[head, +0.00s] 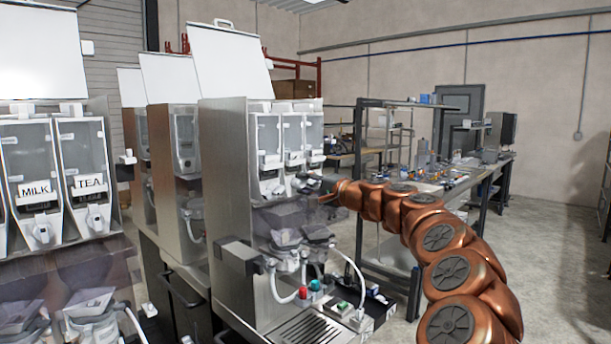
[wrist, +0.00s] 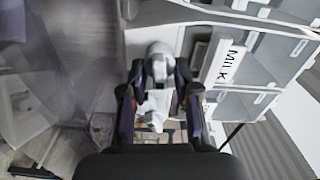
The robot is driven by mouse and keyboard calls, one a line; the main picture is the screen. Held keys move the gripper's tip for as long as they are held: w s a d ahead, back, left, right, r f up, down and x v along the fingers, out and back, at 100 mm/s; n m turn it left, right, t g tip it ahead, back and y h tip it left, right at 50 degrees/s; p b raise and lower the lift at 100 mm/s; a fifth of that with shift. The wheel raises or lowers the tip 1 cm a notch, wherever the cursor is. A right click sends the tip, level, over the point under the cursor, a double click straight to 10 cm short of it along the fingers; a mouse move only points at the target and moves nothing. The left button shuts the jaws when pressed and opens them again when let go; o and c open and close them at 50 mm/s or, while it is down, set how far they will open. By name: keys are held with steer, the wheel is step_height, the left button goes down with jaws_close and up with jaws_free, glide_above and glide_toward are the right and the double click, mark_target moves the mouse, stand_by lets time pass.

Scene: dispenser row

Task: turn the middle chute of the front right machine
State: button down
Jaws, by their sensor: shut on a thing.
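The front right machine (head: 228,180) is a steel dispenser with three clear canisters side by side at its upper front. My gripper (head: 308,184) is at the canister outlets in the head view, where it partly hides the chutes. In the wrist view my gripper (wrist: 157,80) has its two dark fingers on either side of a grey-white chute (wrist: 158,58) and is shut on it. The chute lines up with the canister that bears a "Milk" label (wrist: 224,62). The left chute (head: 275,190) of this machine stands free of the gripper.
A machine with MILK and TEA canisters (head: 62,180) stands at the left, and another machine (head: 178,170) stands behind. Clear mixing bowls and hoses (head: 290,255) sit below the chutes. A cluttered workbench (head: 450,182) is at the right, with open floor beyond.

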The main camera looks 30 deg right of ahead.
steer(key=m+p, duration=0.4)
steer(key=m, duration=0.1)
steer(key=shift+f+m+p, duration=0.1)
steer(key=shift+m+p, duration=0.2)
steer(key=shift+a+f+m+p, duration=0.1)
steer(key=shift+f+m+p, duration=0.1)
steer(key=shift+m+p, duration=0.5)
steer(key=shift+f, duration=0.1)
steer(key=c, duration=1.2)
jaws_free()
steer(key=shift+b, duration=0.35)
